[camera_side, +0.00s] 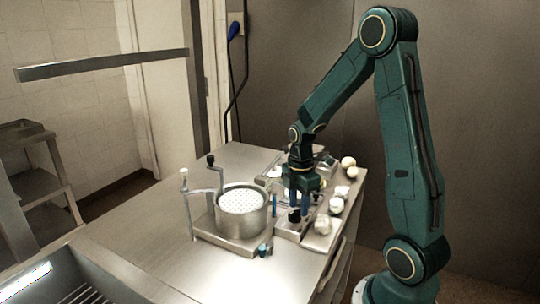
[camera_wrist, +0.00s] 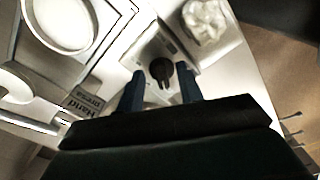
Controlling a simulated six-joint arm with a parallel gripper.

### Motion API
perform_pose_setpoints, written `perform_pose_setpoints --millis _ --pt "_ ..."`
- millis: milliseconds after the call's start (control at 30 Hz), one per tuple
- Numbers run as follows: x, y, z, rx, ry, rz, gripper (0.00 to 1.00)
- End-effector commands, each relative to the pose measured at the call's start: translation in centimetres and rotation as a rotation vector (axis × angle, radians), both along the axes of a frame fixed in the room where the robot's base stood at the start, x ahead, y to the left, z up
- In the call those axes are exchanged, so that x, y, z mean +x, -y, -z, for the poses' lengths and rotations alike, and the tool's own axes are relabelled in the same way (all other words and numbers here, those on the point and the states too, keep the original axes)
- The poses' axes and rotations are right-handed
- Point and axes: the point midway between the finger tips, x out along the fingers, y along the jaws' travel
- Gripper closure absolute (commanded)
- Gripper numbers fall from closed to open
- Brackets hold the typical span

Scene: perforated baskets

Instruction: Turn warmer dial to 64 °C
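The warmer dial is a black knob (camera_wrist: 160,70) on a pale metal panel in the wrist view. In the side view a dark knob (camera_side: 294,216) shows just under my fingers. My gripper (camera_wrist: 161,88) has two blue fingers, one on each side of the knob in the picture, with a visible gap between them. My gripper (camera_side: 298,208) points down over the panel in the side view. I cannot tell whether the fingers touch the knob. No temperature reading is legible.
A perforated metal pot (camera_side: 242,200) with crank and post stands left of my gripper. Several white lumps (camera_side: 322,225) line the board's right side; one lump (camera_wrist: 205,20) is near the dial. A label (camera_wrist: 82,101) reads "Hard press". The table's left part is clear.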

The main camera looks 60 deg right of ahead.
Motion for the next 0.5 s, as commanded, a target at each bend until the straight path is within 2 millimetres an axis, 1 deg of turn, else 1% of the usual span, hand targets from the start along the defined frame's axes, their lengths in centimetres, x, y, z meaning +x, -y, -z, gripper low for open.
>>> perform_pose_setpoints --millis 33,200,500 --pt "-0.02 -0.01 0.44 0.0 -0.001 0.0 0.64" --pt "0.0 0.0 1.22 0.0 0.0 0.0 0.64" --pt "0.01 0.0 1.35 0.0 0.001 0.0 0.64"
